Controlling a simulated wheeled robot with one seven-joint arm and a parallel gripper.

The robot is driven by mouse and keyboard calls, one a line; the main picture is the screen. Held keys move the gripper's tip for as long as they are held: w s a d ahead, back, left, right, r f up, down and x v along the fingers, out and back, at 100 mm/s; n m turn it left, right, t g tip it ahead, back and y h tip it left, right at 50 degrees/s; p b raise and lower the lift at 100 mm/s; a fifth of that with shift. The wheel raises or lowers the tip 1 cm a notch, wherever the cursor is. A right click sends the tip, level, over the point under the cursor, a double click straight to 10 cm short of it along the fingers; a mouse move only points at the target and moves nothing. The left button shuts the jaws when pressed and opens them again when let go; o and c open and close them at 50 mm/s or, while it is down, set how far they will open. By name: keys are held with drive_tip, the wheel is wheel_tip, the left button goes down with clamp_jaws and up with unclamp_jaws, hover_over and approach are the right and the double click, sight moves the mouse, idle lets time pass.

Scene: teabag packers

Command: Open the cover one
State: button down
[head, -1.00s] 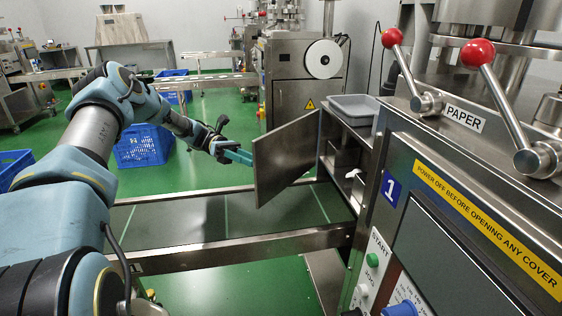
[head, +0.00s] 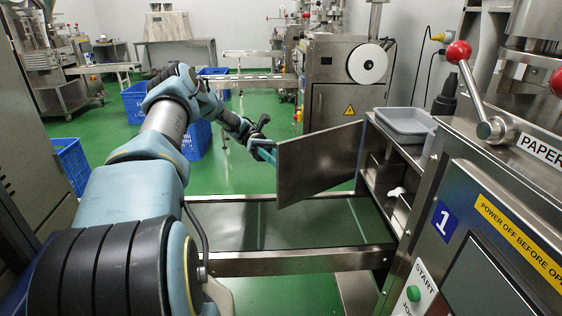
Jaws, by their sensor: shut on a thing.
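The cover (head: 322,163) is a flat steel door panel on the side of the machine marked 1. It stands swung wide open, its right edge at the machine cabinet (head: 385,165), whose inside shows. My gripper (head: 268,153) is at the cover's far left edge, its teal fingers shut on the cover. The fingertips are partly hidden behind the panel. A small white item (head: 396,192) shows inside the open cabinet.
A steel frame rail (head: 290,262) runs low in front of the cover. A grey tray (head: 405,122) sits on top of the cabinet. Red-knobbed levers (head: 458,52) stand at right. Blue crates (head: 196,140) stand on the green floor behind my arm.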

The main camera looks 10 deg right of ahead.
drive_tip(key=shift+c, duration=2.4)
unclamp_jaws()
drive_tip(key=shift+r, duration=0.1)
wheel_tip(320, 180, up, 10)
